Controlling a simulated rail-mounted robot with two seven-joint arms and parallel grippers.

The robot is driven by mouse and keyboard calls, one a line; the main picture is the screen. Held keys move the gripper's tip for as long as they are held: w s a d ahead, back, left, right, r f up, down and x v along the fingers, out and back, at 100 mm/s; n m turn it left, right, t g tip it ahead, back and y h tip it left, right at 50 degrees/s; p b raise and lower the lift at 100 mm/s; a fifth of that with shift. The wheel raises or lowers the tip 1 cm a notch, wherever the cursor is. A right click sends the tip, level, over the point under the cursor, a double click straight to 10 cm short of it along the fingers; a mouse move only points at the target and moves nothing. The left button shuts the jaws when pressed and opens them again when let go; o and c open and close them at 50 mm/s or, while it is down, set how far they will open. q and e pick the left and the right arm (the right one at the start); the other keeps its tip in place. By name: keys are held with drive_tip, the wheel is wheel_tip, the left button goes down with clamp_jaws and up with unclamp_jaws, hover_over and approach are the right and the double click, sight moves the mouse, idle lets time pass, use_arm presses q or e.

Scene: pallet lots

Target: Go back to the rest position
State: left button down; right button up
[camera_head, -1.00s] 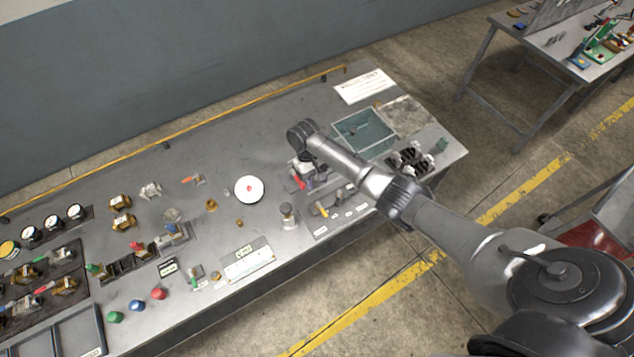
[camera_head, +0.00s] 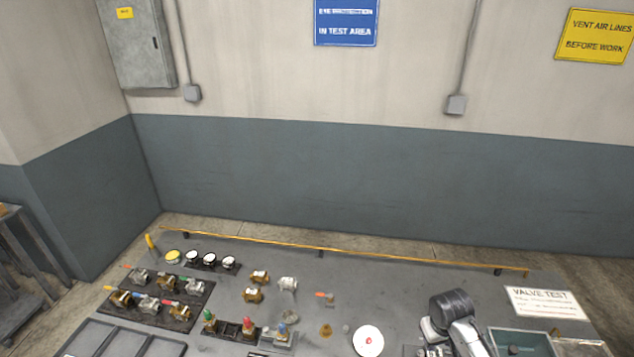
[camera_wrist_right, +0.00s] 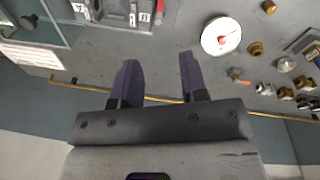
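My right gripper (camera_head: 432,332) is over the right part of the grey workbench (camera_head: 390,285), near the bottom edge of the head view, with its fingers hardly readable there. In the right wrist view its two dark fingers (camera_wrist_right: 158,70) stand apart with nothing between them, so it is open and empty. They are above the bench top, beside the white round dial (camera_wrist_right: 221,36). My left arm and gripper do not show in either view.
Several brass valves and fittings (camera_head: 253,295) and gauges (camera_head: 228,262) stand on the bench. The white dial (camera_head: 368,341) lies left of my right arm. A teal tray (camera_head: 520,341) and a "VALVE TEST" sign (camera_head: 544,302) are to the right. A yellow rail (camera_head: 350,252) runs along the back edge.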

drive_tip(key=w+a+r+n+t, duration=0.2)
drive_tip(key=a+r+t, duration=0.2)
drive_tip(key=r, duration=0.6)
drive_tip(key=s+a+r+t+p, duration=0.2)
drive_tip(key=s+a+r+t, duration=0.3)
drive_tip(key=s, duration=0.3)
drive_tip(key=s+a+f+g+p, duration=0.1)
drive_tip(key=s+f+g+p, duration=0.15)
drive_tip(key=s, duration=0.75)
drive_tip(key=s+a+f+m+g+y+p, duration=0.15)
drive_tip(key=s+f, duration=0.25)
drive_tip(key=s, duration=0.7)
drive_tip(key=s+a+f+n+g+p, duration=0.1)
drive_tip(key=s+f+g, duration=0.15)
drive_tip(key=s, duration=0.75)
wheel_tip(320, 180, down, 41)
drive_tip(key=b, duration=3.9)
drive_tip(key=shift+s+d+r, duration=0.15)
drive_tip(key=shift+r+m, duration=0.1)
drive_tip(key=shift+m, duration=0.15)
